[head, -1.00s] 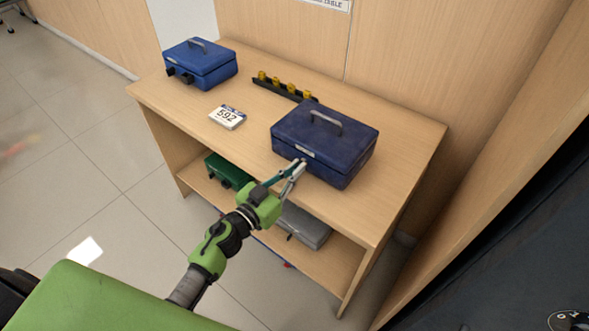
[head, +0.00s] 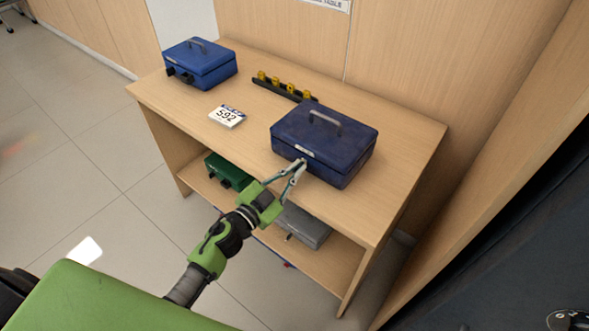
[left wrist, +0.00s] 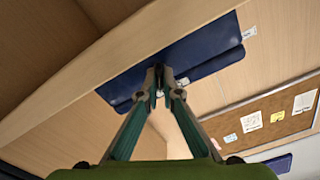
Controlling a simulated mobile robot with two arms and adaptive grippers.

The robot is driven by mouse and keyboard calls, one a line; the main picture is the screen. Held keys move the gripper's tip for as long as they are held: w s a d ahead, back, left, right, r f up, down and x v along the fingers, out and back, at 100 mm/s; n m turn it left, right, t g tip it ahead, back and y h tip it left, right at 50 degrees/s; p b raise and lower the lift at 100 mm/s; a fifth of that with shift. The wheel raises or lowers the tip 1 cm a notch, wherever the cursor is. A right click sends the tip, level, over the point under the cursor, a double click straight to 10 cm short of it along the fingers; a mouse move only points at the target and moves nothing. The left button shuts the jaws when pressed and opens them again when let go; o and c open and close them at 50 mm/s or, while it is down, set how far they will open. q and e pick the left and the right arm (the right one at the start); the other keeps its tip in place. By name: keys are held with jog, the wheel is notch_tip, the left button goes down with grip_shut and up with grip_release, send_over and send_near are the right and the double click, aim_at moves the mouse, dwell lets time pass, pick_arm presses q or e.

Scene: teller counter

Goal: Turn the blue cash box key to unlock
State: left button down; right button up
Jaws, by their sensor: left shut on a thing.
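A dark blue cash box (head: 325,143) with a grey handle on its lid stands near the front right of the wooden counter. Its lid is down. My left gripper (head: 301,165) is at the box's front face, below a small pale label. In the left wrist view the two fingertips (left wrist: 160,80) are closed together against the blue box (left wrist: 195,58), on the key at its front. The key is almost wholly hidden between the fingertips, so its angle cannot be told. My right gripper is not in view.
A second blue cash box (head: 201,63) stands at the back left of the counter. A white number card 592 (head: 227,117) and a black rack with yellow pieces (head: 285,89) lie between. A green box (head: 228,170) and a grey box (head: 305,226) sit on the lower shelf.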

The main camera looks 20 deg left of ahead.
pick_arm(q)
jog(key=m+b, duration=0.1)
jog(key=m, duration=0.5)
jog(key=shift+d+f+m, duration=0.1)
jog(key=shift+f+m, duration=0.05)
jog(key=shift+m, duration=0.15)
jog(key=m+b, duration=0.1)
jog(key=m, duration=0.3)
jog(key=shift+m, duration=1.1)
jog(key=shift+s, duration=0.1)
jog(key=c, duration=2.2)
grip_release()
jog(key=shift+c, duration=0.2)
